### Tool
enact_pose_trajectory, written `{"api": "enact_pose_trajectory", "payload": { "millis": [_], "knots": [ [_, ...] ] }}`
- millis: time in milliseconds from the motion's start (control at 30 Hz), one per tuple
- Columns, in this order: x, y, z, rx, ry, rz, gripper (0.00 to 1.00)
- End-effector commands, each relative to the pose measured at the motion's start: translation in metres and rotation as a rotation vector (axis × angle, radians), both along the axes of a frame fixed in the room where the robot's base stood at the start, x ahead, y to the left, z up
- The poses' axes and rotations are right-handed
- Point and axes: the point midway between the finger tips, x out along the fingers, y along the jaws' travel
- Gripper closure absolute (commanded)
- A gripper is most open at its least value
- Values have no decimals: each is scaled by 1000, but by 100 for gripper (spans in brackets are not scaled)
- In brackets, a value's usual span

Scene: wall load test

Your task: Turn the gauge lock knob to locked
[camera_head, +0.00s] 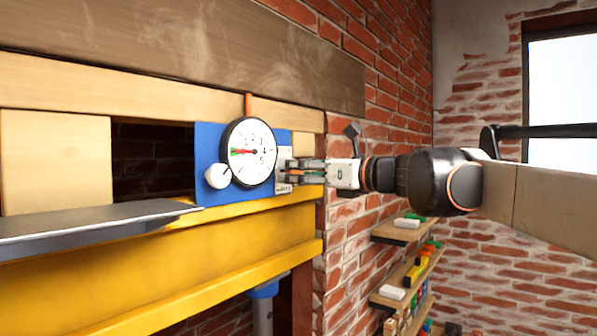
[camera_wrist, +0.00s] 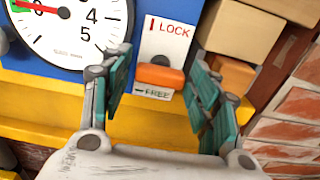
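The lock knob (camera_wrist: 160,76) is an orange bar with a dark round part at its upper side, on a white plate (camera_wrist: 155,38) marked LOCK above and FREE below. The orange bar lies level, close above the FREE label. My gripper (camera_wrist: 161,68) is open, with one teal-padded finger left of the knob and one right of it; I see gaps on both sides. In the head view my gripper (camera_head: 303,172) reaches the plate from the right and largely hides the knob. The round gauge (camera_head: 248,152) sits left of it on a blue panel (camera_head: 208,140).
A white round knob (camera_head: 217,176) sits at the gauge's lower left. A yellow beam (camera_head: 200,247) runs below the panel, and a grey shelf (camera_head: 95,220) juts out at left. Wooden blocks (camera_wrist: 240,35) lie right of the plate, before a brick wall (camera_head: 350,235).

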Motion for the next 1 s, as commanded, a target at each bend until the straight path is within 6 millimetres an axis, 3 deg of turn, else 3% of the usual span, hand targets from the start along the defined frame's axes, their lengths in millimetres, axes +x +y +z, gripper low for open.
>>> {"api": "enact_pose_trajectory", "payload": {
  "millis": [33, 100, 133, 567, 1000],
  "knots": [
    [0, 0, 0, 0, 0, 0, 64],
    [0, 0, 0, 0, 0, 0, 80],
    [0, 0, 0, 0, 0, 0, 81],
    [0, 0, 0, -38, -49, 0, 81],
    [0, 0, -1, -253, -325, 0, 81]
  ]
}}
